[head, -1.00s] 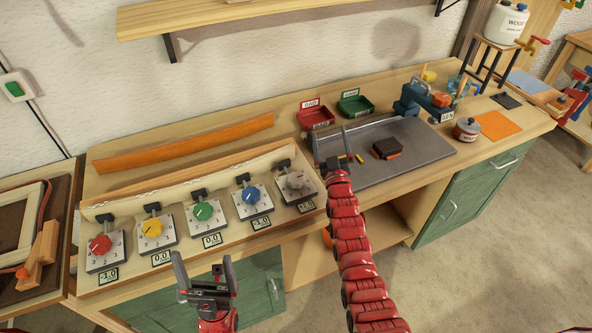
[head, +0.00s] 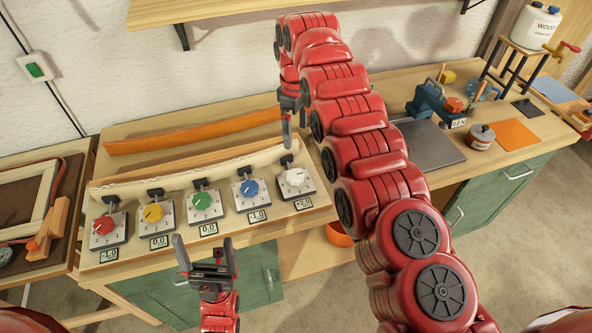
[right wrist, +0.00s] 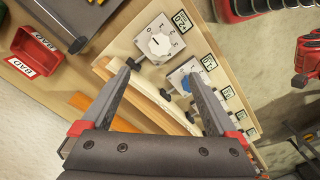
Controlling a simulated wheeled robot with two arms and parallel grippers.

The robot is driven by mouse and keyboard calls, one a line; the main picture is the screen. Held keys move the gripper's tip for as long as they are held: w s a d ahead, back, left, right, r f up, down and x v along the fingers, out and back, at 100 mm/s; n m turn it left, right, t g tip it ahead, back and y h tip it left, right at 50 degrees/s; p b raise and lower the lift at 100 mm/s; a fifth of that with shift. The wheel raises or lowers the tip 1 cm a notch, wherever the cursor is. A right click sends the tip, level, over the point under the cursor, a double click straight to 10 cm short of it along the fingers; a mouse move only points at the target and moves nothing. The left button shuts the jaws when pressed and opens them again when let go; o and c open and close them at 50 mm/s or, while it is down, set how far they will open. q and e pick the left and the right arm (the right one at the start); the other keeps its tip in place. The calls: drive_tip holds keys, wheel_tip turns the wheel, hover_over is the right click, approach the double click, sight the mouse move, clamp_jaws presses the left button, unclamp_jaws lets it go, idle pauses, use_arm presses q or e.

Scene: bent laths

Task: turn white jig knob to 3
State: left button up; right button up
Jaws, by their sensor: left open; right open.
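The white jig knob (head: 295,177) sits on its numbered plate at the right end of the row of jig knobs, with a label reading +2.0 below it. In the right wrist view the white knob (right wrist: 159,44) is at the upper middle, ahead of the fingers and apart from them. My right gripper (head: 288,135) hangs above and just behind the white knob, and in its wrist view (right wrist: 165,98) it is open and empty. My left gripper (head: 207,254) is open and empty in front of the jig, below the green knob.
Blue (head: 250,188), green (head: 203,201), yellow (head: 153,212) and red (head: 103,224) knobs line the jig leftward. A pale bent lath (head: 190,178) runs behind them; an orange lath (head: 190,134) lies farther back. A red BAD bin (right wrist: 35,52) shows in the wrist view.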

drive_tip(key=b, duration=0.7)
hover_over(296, 175)
wheel_tip(296, 175, down, 7)
wheel_tip(296, 175, down, 9)
drive_tip(key=shift+f+p, duration=0.2)
drive_tip(key=shift+p, duration=1.05)
drive_tip(key=shift+w+a+f, duration=0.1)
drive_tip(key=shift+f, duration=0.4)
drive_tip(key=c, duration=1.4)
